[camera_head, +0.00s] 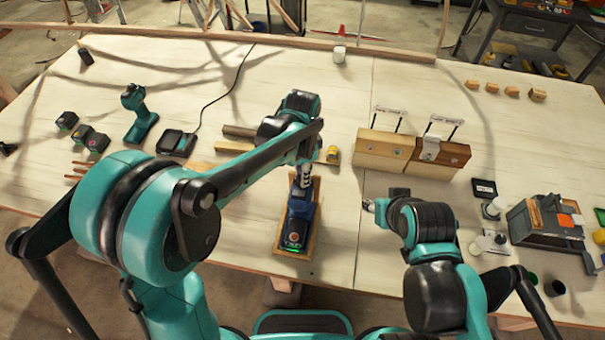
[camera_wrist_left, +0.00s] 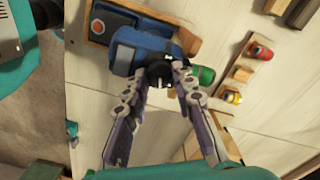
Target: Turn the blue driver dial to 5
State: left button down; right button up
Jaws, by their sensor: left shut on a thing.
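The blue driver (camera_head: 297,222) lies in a wooden cradle (camera_head: 288,251) near the front middle of the table. It also shows in the left wrist view (camera_wrist_left: 152,43), with a black ring-like dial (camera_wrist_left: 157,74) at its near end. My left gripper (camera_head: 303,180) reaches down over the far end of the driver. In the wrist view its fingertips (camera_wrist_left: 163,70) are closed around the black dial. The dial's numbers cannot be read. My right gripper (camera_head: 371,205) is to the right of the driver, apart from it, with its fingers too small to judge.
Green (camera_wrist_left: 204,75), red (camera_wrist_left: 262,51) and yellow (camera_wrist_left: 233,97) capped pieces sit near the driver. Wooden blocks (camera_head: 381,150) stand right of centre.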

pick_arm(q)
jog(key=shift+m, duration=1.1)
jog(key=c, duration=1.5)
grip_release()
jog(key=shift+r, duration=0.15)
notch_tip(320, 180, up, 12)
